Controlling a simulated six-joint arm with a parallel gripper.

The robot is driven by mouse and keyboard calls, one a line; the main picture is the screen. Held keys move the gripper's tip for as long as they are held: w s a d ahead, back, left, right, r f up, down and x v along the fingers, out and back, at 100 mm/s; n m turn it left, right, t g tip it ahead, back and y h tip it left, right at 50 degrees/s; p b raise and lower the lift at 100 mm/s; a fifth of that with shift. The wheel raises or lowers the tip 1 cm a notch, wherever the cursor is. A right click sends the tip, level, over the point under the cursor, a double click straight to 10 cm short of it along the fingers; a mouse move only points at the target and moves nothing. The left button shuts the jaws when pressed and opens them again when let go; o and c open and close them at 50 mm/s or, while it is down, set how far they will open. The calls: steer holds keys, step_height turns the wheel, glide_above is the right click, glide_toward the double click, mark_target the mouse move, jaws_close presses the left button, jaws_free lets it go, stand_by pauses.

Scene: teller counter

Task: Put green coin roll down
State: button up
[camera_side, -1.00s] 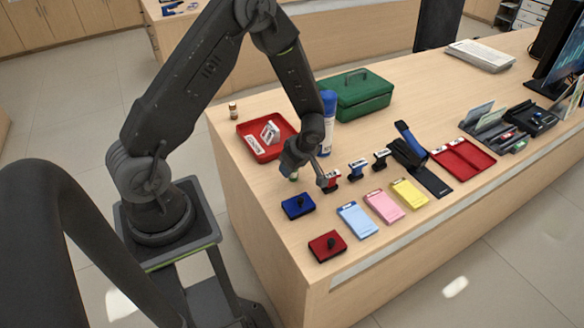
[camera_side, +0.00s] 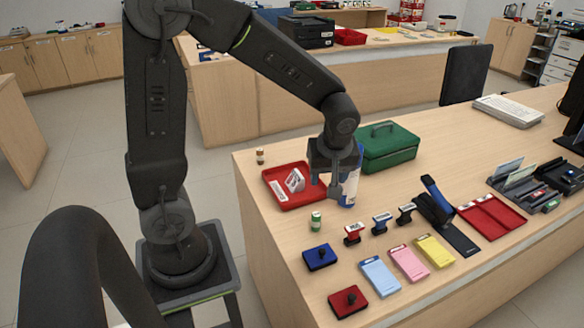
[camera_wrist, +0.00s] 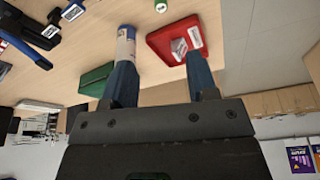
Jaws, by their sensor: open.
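The green coin roll (camera_side: 316,220) stands upright on the counter, a small cylinder with a pale top. In the wrist view its end (camera_wrist: 161,6) shows at the top edge. My gripper (camera_side: 326,188) is open and empty above the counter, apart from the roll. In the wrist view the two blue-tipped fingers (camera_wrist: 160,66) are spread with nothing between them. The counter (camera_side: 271,240) is light wood.
A red tray (camera_side: 273,184) with a white block lies behind the roll. A blue-and-white bottle (camera_side: 350,190) stands close by my gripper, with a green box (camera_side: 388,152) behind. Stamps (camera_side: 354,233) and a blue ink pad (camera_side: 320,257) lie nearby.

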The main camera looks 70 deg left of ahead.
steer(key=s+d+r+m+t+h, duration=0.3)
steer(key=s+d+r+m, duration=0.4)
steer(key=s+r+m, duration=0.4)
steer(key=s+m+t, duration=0.1)
steer(key=s+m, duration=0.1)
steer(key=m, duration=0.1)
steer(key=shift+d+m+t, duration=0.15)
steer(key=shift+m+t, duration=0.25)
